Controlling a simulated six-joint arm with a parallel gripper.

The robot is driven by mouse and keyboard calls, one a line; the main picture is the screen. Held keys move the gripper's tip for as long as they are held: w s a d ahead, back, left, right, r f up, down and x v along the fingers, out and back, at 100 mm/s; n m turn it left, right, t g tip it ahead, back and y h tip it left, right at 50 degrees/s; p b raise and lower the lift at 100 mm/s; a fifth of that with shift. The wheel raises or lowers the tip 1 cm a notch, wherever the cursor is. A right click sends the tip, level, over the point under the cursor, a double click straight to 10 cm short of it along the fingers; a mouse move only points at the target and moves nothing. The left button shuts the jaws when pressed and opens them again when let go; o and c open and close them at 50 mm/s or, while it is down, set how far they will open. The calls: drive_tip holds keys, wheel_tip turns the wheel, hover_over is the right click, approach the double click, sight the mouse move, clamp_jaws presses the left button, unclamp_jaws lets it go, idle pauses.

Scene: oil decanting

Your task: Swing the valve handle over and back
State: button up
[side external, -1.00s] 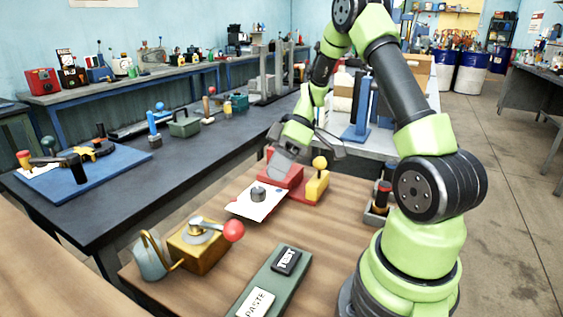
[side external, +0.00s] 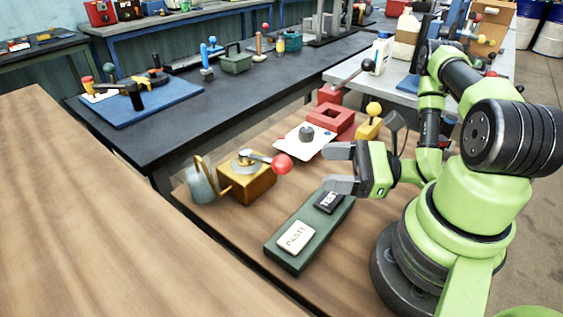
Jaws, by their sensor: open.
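A brass box (side external: 247,188) stands on the wooden bench with a round metal hub on top. A metal handle (side external: 258,157) reaches right from the hub and ends in a red ball (side external: 281,164); I take this as the valve handle. My gripper (side external: 336,168) is open and empty, to the right of the red ball and apart from it. Its two fingers point left towards the ball. Behind, a red block (side external: 331,120) has a second lever (side external: 347,79) rising near it, tipped with a black ball; how it is joined is unclear.
A grey can (side external: 201,182) touches or nearly touches the box's left side. A green tray (side external: 283,251) with labels PASTE and TEST lies in front, its far end by my gripper. A white sheet (side external: 289,149) with a dark knob and a yellow-knobbed block (side external: 368,124) lie behind.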

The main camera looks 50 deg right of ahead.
sight(281, 164)
drive_tip(key=shift+x, duration=4.85)
drive_tip(key=shift+c, duration=0.4)
drive_tip(key=c, duration=1.1)
